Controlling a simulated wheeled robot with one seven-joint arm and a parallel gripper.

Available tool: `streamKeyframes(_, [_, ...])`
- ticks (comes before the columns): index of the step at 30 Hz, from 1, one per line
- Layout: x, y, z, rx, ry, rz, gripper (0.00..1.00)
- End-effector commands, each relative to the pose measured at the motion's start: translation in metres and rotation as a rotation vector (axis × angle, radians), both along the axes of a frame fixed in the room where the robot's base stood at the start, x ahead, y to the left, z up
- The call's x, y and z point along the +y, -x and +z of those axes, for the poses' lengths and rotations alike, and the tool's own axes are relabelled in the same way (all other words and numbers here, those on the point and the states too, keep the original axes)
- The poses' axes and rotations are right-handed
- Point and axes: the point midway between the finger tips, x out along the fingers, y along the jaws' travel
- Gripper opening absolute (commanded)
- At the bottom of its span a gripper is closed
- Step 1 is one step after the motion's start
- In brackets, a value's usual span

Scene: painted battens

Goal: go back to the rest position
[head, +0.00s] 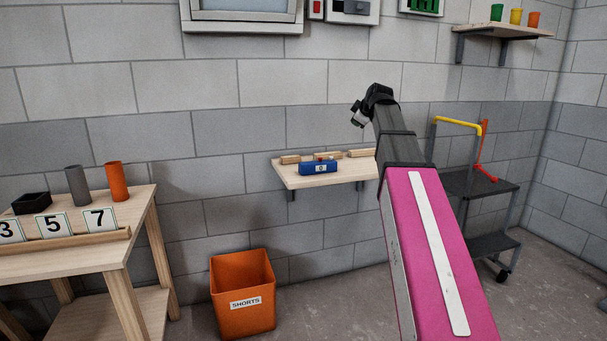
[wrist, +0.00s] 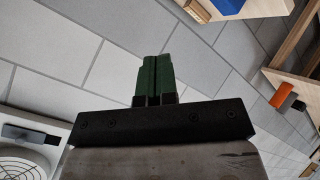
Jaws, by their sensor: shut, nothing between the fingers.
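My gripper shows in the wrist view (wrist: 152,78), its two green fingers pressed together with nothing between them. Blank grey block wall lies beyond the fingertips. In the head view my arm reaches up from the lower right, and its dark wrist end is raised in front of the wall, above and right of the small wall shelf (head: 298,181). The fingers cannot be made out in the head view.
The shelf holds a blue box (head: 318,168) and several wooden battens (head: 291,159). A wooden table (head: 135,200) with number cards stands left. An orange SHORTS bin (head: 242,290) is on the floor. A grey cart (head: 480,184) stands right, behind my arm.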

Motion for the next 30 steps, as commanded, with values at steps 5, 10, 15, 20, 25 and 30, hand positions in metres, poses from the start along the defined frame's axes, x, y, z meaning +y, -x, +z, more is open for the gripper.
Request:
streamKeyframes(5, [0.004, 0.017, -0.091, 0.145, -0.077, -0.090, 0.00])
streamKeyframes(10, [0.006, 0.038, -0.169, 0.278, -0.141, -0.188, 0.00])
streamKeyframes(15, [0.008, 0.066, -0.242, 0.405, -0.194, -0.296, 0.00])
streamKeyframes(20, [0.010, 0.097, -0.307, 0.518, -0.235, -0.406, 0.00])
streamKeyframes(25, [0.012, 0.137, -0.370, 0.632, -0.267, -0.530, 0.00])
streamKeyframes(30, [0.013, 0.182, -0.427, 0.737, -0.286, -0.662, 0.00])
